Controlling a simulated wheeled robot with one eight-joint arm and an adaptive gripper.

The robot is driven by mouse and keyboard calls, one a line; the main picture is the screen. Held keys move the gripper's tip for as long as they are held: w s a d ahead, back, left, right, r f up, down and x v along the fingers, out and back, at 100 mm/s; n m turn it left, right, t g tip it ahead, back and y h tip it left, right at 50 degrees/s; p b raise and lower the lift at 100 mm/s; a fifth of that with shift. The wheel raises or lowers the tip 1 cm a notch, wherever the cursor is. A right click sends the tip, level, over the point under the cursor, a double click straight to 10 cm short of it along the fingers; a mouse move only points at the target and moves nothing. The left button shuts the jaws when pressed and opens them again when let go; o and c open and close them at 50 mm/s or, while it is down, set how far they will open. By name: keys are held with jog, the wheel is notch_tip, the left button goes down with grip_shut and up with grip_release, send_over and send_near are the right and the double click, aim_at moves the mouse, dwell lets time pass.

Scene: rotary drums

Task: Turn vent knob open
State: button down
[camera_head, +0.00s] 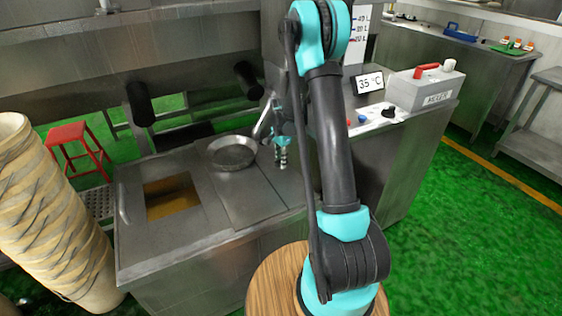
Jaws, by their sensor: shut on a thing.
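My gripper (281,142) is small in the picture, beyond my raised arm, and points down over the metal counter. Its jaws are shut on a small silver piece just below, by the right side of the round pan. I cannot tell whether this piece is the vent knob. A control panel to the right of my arm carries a black knob (389,112) with a pale patch around it, a blue button (362,118) and a red button (349,123). My gripper is well left of that panel. No vent label is readable.
A round metal pan (233,153) lies on the counter, near an opening with brown contents (172,196). A grey mixer box (425,89) and a 35 °C display (369,83) stand right. A tan ribbed stack (45,220) stands left, a red stool (78,148) behind. Green floor at right is clear.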

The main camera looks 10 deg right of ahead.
jog(key=n, duration=0.8)
jog(key=shift+n, duration=0.4)
jog(key=n, duration=0.3)
jog(key=shift+n, duration=2.3)
jog(key=c, duration=1.4)
grip_release()
jog(key=shift+o, duration=0.2)
notch_tip(320, 180, up, 12)
